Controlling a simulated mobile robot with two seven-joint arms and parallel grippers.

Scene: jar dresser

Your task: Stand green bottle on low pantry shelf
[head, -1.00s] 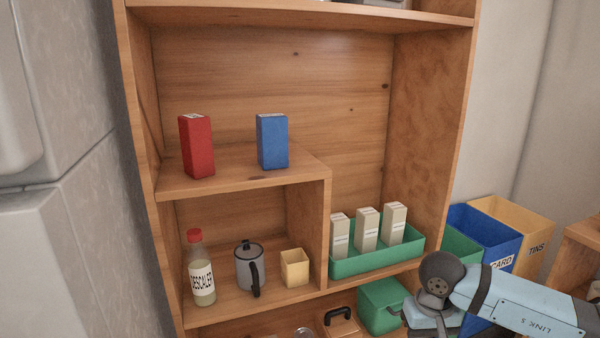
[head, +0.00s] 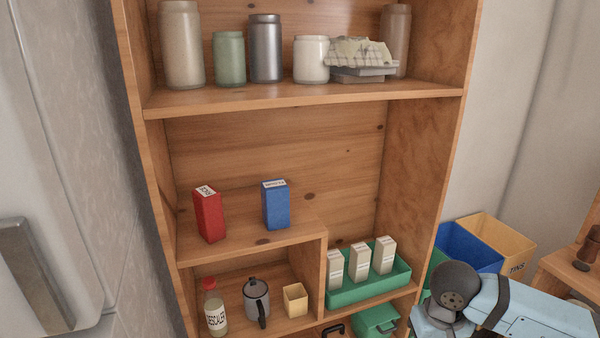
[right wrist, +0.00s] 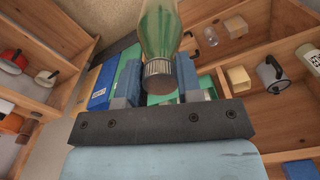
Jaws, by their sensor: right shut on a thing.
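In the right wrist view a green glass bottle (right wrist: 160,28) with a ribbed metal cap is between the fingers of my right gripper (right wrist: 158,80), which is shut on it near the cap. The head view shows part of my right arm at lower right, but neither that gripper nor the bottle. The wooden pantry unit (head: 280,140) fills the middle of the head view. Its lower shelf (head: 275,318) is partly visible at the bottom, and anything lower is mostly cut off. My left gripper is not in view.
The lower shelf holds a descaler bottle (head: 215,308), a grey jug (head: 257,300), a yellow cup (head: 295,299) and a green tray (head: 345,294) of cartons. Red (head: 208,214) and blue (head: 275,205) boxes stand on the raised shelf. Several jars line the top shelf (head: 300,95). Bins (head: 465,250) stand at right.

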